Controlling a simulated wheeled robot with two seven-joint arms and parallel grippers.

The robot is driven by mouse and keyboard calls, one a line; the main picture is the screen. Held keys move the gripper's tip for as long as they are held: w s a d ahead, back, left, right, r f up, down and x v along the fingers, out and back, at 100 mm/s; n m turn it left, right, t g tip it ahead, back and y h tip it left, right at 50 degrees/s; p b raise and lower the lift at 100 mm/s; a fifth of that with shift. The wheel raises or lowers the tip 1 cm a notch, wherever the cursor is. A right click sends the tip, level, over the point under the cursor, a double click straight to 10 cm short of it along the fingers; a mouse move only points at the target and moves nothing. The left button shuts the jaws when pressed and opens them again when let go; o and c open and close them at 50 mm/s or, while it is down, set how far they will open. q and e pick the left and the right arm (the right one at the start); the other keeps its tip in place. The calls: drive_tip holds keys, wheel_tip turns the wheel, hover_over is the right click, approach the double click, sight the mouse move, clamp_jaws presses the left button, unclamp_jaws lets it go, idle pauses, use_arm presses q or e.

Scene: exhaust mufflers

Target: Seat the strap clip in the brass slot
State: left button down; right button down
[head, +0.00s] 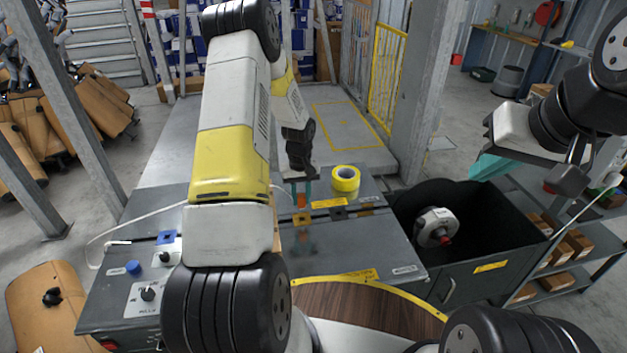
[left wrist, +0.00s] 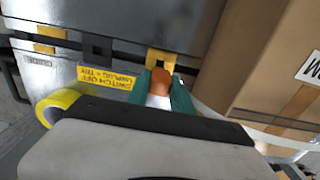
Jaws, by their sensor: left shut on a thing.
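The orange strap clip (head: 301,201) is held between the teal fingertips of my left gripper (head: 301,190), above the bench. In the left wrist view the clip (left wrist: 161,82) sits between both fingers of my left gripper (left wrist: 161,92), close to the brass slot (left wrist: 160,59). The brass slot (head: 302,218) also shows just below the clip in the head view. I cannot tell whether the clip touches it. A black slot (head: 338,213) lies to its right and a blue slot (head: 166,237) to its left. My right gripper (head: 490,166) is at the right; its fingers overlap.
A yellow tape roll (head: 345,178) stands behind the slots. A pale strap (head: 110,233) loops at the bench's left. A cardboard box (left wrist: 268,62) stands close beside the brass slot in the left wrist view. A black bin (head: 470,215) holding a metal part is at the right.

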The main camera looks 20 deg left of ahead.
sight(302, 208)
use_arm(q)
drive_tip(key=shift+f, duration=0.1)
drive_tip(key=shift+f, duration=2.3)
drive_tip(key=shift+f, duration=0.4)
idle(0.5)
drive_tip(key=c, duration=1.1)
unclamp_jaws()
drive_tip(key=shift+o, duration=0.2)
drive_tip(key=shift+r, duration=3.9)
